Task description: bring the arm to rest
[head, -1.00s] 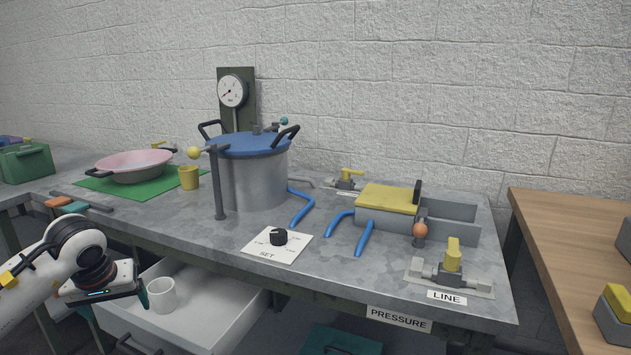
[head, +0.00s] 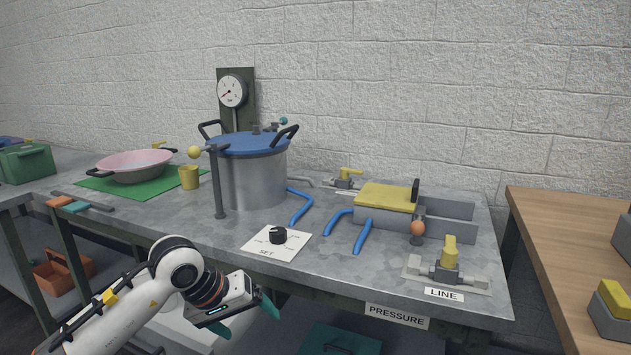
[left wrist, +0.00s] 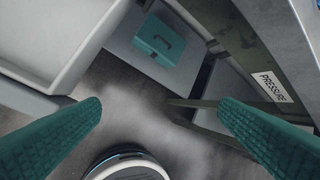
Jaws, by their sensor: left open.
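My left gripper (head: 246,318) is in front of the workbench's front edge, below the height of its top, near the open drawer. Its two teal fingers are apart and hold nothing; they also show in the left wrist view (left wrist: 160,130), with floor and part of my base between them. My left arm comes in from the lower left. My right gripper is in neither view.
The metal workbench (head: 340,268) holds a blue-lidded pot (head: 255,178), a SET dial card (head: 262,250) and a LINE valve (head: 448,265). A white drawer (left wrist: 45,40) is partly behind my arm. A teal toolbox (left wrist: 160,40) sits low under the bench.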

